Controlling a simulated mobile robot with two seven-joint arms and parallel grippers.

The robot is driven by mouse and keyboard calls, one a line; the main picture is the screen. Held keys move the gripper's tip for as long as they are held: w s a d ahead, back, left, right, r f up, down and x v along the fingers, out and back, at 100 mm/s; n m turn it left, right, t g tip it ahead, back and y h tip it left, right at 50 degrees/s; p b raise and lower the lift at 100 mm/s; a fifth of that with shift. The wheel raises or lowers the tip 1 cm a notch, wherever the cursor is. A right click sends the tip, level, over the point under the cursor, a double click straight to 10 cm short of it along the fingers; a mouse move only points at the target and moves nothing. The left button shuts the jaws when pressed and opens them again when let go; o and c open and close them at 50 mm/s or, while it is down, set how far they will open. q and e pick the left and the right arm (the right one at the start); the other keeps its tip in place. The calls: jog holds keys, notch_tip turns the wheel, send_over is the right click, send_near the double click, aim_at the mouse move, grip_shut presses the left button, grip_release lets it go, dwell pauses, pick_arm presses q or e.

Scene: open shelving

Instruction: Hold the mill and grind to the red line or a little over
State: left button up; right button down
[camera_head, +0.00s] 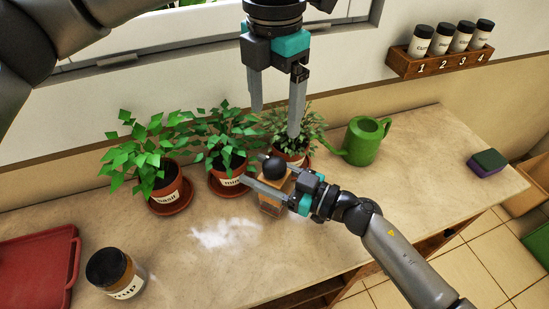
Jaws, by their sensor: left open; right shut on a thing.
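The mill (269,206) stands on the counter, with a brown, partly see-through body and a round black knob (274,167) on top. My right gripper (270,190) comes in from the lower right and is shut on the mill's body. My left gripper (275,122) is above the mill, pointing down, with its fingers apart and nothing between them. The mill's lower part is partly hidden by my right gripper. I cannot make out a red line on it. A white powdery patch (226,232) lies on the counter just left of the mill.
Potted herbs stand close behind: basil (158,179), mint (228,162) and a third plant (291,135). A green watering can (364,142) is to the right. A syrup jar (112,272) and red tray (40,268) are front left. A spice rack (440,62) hangs on the wall.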

aim_at(275, 161)
pick_arm(q)
notch_tip(275, 161, down, 12)
jog(key=n, duration=0.8)
jog(key=shift+f+n, duration=0.15)
jog(key=shift+n, duration=0.15)
grip_shut()
dwell(0.6)
jog(key=shift+m, duration=0.4)
